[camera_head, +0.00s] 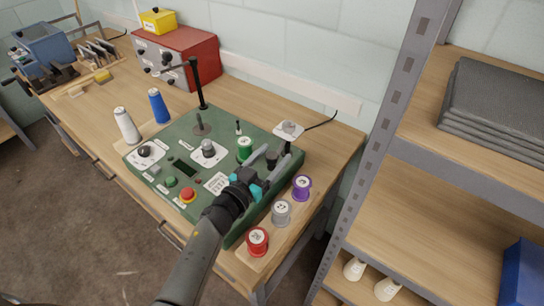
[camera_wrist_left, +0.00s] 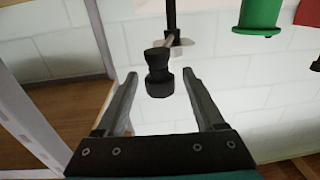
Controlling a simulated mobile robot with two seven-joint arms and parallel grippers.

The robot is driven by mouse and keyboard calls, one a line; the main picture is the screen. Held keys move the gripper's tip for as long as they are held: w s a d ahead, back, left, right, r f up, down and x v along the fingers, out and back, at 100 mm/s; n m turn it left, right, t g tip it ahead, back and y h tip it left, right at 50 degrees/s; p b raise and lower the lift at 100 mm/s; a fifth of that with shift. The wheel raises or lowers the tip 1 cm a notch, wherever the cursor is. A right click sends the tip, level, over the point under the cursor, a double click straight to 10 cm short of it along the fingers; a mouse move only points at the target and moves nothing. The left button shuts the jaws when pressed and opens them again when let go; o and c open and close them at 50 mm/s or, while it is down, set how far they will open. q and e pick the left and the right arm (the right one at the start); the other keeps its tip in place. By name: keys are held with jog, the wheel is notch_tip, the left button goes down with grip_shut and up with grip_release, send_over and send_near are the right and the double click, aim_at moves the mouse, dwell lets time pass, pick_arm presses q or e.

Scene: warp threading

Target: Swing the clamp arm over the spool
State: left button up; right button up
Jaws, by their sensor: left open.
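The green spool (camera_head: 244,148) stands upright on the green panel (camera_head: 225,122), left of my left gripper in the head view. It also shows, upside down, at the top of the wrist view (camera_wrist_left: 260,14). My left gripper (camera_head: 279,158) is open over the panel's right part. In the wrist view, the clamp arm's black knob (camera_wrist_left: 158,75) lies between the two open fingers (camera_wrist_left: 159,82), with visible gaps on both sides. A thin rod runs from the knob to a dark post (camera_wrist_left: 171,14). The clamp points away from the spool. In the head view my gripper partly hides it.
Red (camera_head: 257,241), grey (camera_head: 281,212) and purple (camera_head: 301,187) spools stand along the bench's right edge. White (camera_head: 126,126) and blue (camera_head: 158,106) cones stand left. A shelf rack (camera_head: 385,120) stands right.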

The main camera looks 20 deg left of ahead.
pick_arm(q)
jog(key=shift+c, duration=0.3)
grip_shut()
dwell(0.4)
dwell(0.8)
